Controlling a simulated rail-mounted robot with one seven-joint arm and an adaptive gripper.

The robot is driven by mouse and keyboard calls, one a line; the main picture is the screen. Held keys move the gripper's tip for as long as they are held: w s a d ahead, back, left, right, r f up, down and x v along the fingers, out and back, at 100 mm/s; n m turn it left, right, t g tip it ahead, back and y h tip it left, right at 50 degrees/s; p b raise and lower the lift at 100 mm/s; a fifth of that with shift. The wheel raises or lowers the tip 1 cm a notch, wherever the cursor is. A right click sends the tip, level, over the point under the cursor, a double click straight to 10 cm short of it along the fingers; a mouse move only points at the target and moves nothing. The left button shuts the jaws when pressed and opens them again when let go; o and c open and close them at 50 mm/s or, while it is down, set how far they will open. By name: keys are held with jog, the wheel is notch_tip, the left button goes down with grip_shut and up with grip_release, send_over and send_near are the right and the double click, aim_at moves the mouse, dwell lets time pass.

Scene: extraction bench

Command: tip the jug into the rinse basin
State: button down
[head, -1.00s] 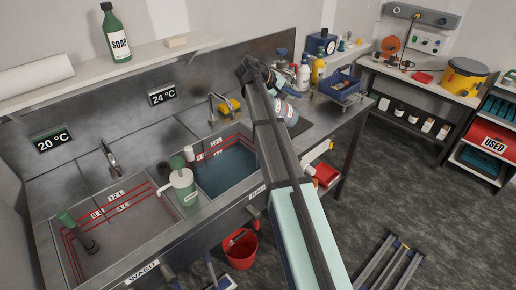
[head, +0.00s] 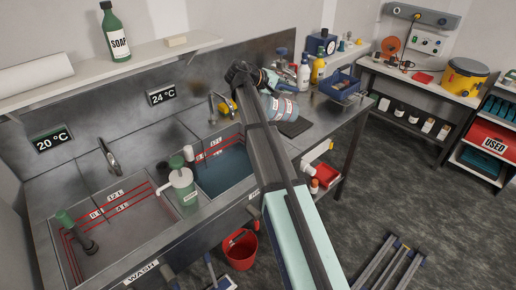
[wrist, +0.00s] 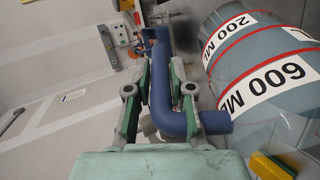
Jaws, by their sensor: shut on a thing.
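The jug (head: 284,107) is a see-through grey vessel with red lines and white labels. In the wrist view the jug (wrist: 262,75) fills the right side, reading 200 ML and 600 ML. Its blue handle (wrist: 165,90) lies between the fingers of my gripper (wrist: 158,98), which is shut on it. In the head view my gripper (head: 268,78) is mostly hidden behind my arm. The jug is up at the right of the rinse basin (head: 245,183), the right-hand sink with blue water. I cannot tell its exact tilt or whether it holds liquid.
The wash basin (head: 120,235) is at the left. A green pump bottle (head: 184,187) stands on the divider. A tap (head: 216,104) rises behind the rinse basin. A dark mat (head: 296,127), bottles (head: 304,75) and a blue bin (head: 340,85) are on the right counter.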

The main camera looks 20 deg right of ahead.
aim_at(280, 83)
jog(key=shift+a, duration=0.15)
dwell(0.4)
jog(key=shift+a+r+h+b, duration=0.5)
jog(key=shift+a+r+h, duration=0.4)
jog(key=shift+h, duration=0.1)
jog(key=shift+a+r+t+h+b, duration=0.15)
jog(key=shift+a+t+h+b, duration=0.2)
jog(key=shift+a, duration=0.2)
jog(key=shift+s+a+r+h+b, duration=0.1)
jog(key=shift+a+r+h+b, duration=0.2)
jog(key=shift+a+r+h, duration=0.2)
dwell(0.5)
